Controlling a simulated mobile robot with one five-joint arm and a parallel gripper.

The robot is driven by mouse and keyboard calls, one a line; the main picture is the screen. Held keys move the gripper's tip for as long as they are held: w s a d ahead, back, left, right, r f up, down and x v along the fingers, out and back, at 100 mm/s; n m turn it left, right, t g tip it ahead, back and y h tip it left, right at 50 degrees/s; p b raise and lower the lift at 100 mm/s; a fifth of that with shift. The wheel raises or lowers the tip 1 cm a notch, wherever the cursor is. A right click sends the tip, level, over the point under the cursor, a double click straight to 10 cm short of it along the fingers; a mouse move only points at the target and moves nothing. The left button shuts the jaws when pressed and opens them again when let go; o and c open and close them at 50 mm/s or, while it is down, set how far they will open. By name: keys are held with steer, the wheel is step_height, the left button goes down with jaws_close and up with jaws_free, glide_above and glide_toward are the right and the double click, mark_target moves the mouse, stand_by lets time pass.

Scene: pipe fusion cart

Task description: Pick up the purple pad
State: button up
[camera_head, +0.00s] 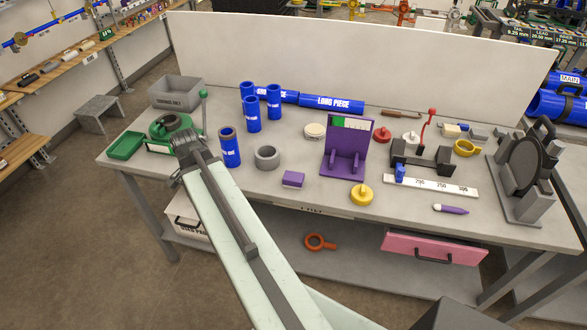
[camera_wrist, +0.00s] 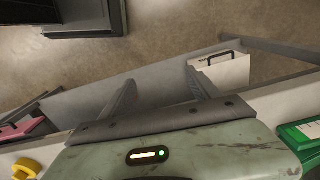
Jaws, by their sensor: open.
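The purple pad (camera_head: 293,180) is a small purple block lying on the grey table, near its front edge, left of the purple stand. My gripper (camera_head: 187,140) is over the left part of the table, well left of the pad, beside a blue cylinder. In the wrist view its two grey jaws (camera_wrist: 161,80) stand apart with nothing between them. The pad does not show in the wrist view.
A grey ring (camera_head: 267,157) and a blue cylinder (camera_head: 230,148) stand between my gripper and the pad. The purple stand (camera_head: 343,165) and a yellow knobbed disc (camera_head: 361,194) are right of it. A green tray (camera_head: 126,146) lies far left.

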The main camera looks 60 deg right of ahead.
mark_target(293, 176)
steer(key=s+d+r+m+p, duration=0.1)
steer(key=s+d+m, duration=0.2)
steer(key=d, duration=0.2)
steer(key=s+d+r+m+p, duration=0.1)
steer(key=s+d+r+m, duration=0.1)
steer(key=d, duration=0.3)
steer(key=s+d+r+m+p, duration=0.1)
steer(key=s+d+r+m, duration=0.1)
steer(key=s+d+m, duration=0.1)
steer(key=shift+s+d+m, duration=0.2)
steer(key=shift+d+m, duration=0.1)
steer(key=shift+d, duration=0.15)
steer(key=shift+s+d+m, duration=0.15)
steer(key=shift+d+m, duration=0.15)
steer(key=shift+d, duration=0.15)
steer(key=s+d+m, duration=0.2)
steer(key=s+d, duration=0.1)
steer(key=s+d+r+m+p, duration=0.1)
steer(key=s+d+m, duration=0.2)
steer(key=s+d+r+m+p, duration=0.1)
steer(key=s+d+m, duration=0.2)
steer(key=s, duration=0.1)
steer(key=shift+d, duration=0.15)
step_height(293, 176, down, 8)
steer(key=b, duration=0.8)
steer(key=shift+w+f, duration=0.1)
steer(key=shift+r, duration=0.2)
steer(key=c, duration=1.4)
